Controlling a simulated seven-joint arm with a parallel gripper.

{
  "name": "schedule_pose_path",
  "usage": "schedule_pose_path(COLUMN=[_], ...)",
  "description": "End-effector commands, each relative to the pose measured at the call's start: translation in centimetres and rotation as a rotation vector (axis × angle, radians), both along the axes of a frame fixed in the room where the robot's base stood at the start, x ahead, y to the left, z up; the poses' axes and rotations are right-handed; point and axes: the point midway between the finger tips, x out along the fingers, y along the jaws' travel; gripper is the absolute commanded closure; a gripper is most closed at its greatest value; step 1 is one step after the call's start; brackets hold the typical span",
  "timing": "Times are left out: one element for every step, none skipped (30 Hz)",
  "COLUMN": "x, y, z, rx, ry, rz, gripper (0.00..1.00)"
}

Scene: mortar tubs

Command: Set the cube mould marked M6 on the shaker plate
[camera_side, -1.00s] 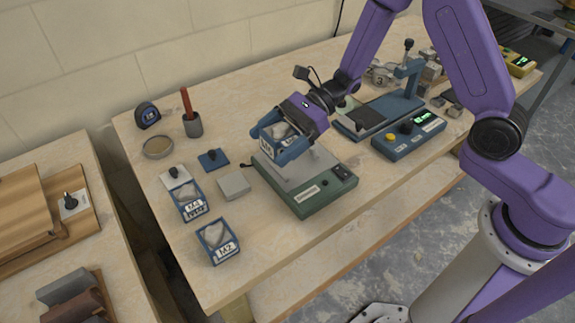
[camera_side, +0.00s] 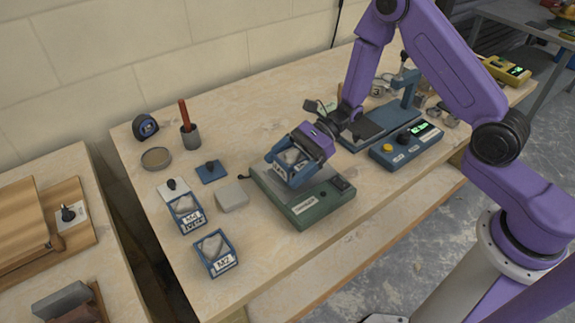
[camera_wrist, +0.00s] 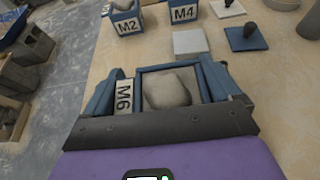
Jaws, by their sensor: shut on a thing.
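The cube mould marked M6 is blue with a pale grey lump inside; its label shows in the wrist view (camera_wrist: 124,97). My gripper (camera_side: 296,158) is shut on this mould (camera_side: 290,166) and holds it tilted over the shaker plate. The shaker plate (camera_side: 322,187) is a grey plate on a green base (camera_side: 320,208) with a dark switch. The mould hides part of the plate. I cannot tell whether the mould touches it.
Mould M2 (camera_side: 216,252) and mould M4 (camera_side: 187,213) stand left of the shaker. A grey block (camera_side: 232,197), a blue plate with a black knob (camera_side: 211,172) and a white one (camera_side: 173,189) lie nearby. A blue device with a green display (camera_side: 405,147) stands at right.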

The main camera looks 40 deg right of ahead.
Motion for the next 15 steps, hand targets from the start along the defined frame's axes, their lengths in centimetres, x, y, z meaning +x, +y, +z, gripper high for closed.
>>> schedule_pose_path(x=[0.01, 0.00, 0.00, 0.00, 0.00, 0.01, 0.01, 0.01, 0.01, 0.01, 0.01, 0.01, 0.01, 0.01, 0.00], y=[0.01, 0.01, 0.01, 0.02, 0.02, 0.02, 0.02, 0.02, 0.02, 0.03, 0.02, 0.02, 0.02, 0.03, 0.01], z=[-0.23, -0.33, -0.39, -0.41, -0.40, -0.38, -0.37, -0.37, -0.37, -0.38, -0.42, -0.52, -0.60, -0.68, -0.71], rx=[0.002, 0.002, 0.002, 0.002, 0.002, 0.002, 0.002, 0.002, 0.002, 0.002, 0.002, 0.002, 0.002, 0.002, 0.000], ry=[-0.001, -0.001, -0.002, -0.002, -0.003, -0.003, -0.003, -0.003, -0.003, -0.003, -0.002, -0.002, -0.002, -0.002, -0.001], rz=[0.000, 0.000, 0.001, 0.001, 0.001, 0.001, 0.001, 0.001, 0.001, 0.001, 0.001, 0.001, 0.001, 0.001, 0.000], gripper=[0.55, 0.55, 0.55, 0.55, 0.55, 0.55, 0.55, 0.55, 0.55, 0.55, 0.55, 0.55, 0.55, 0.55, 0.00])
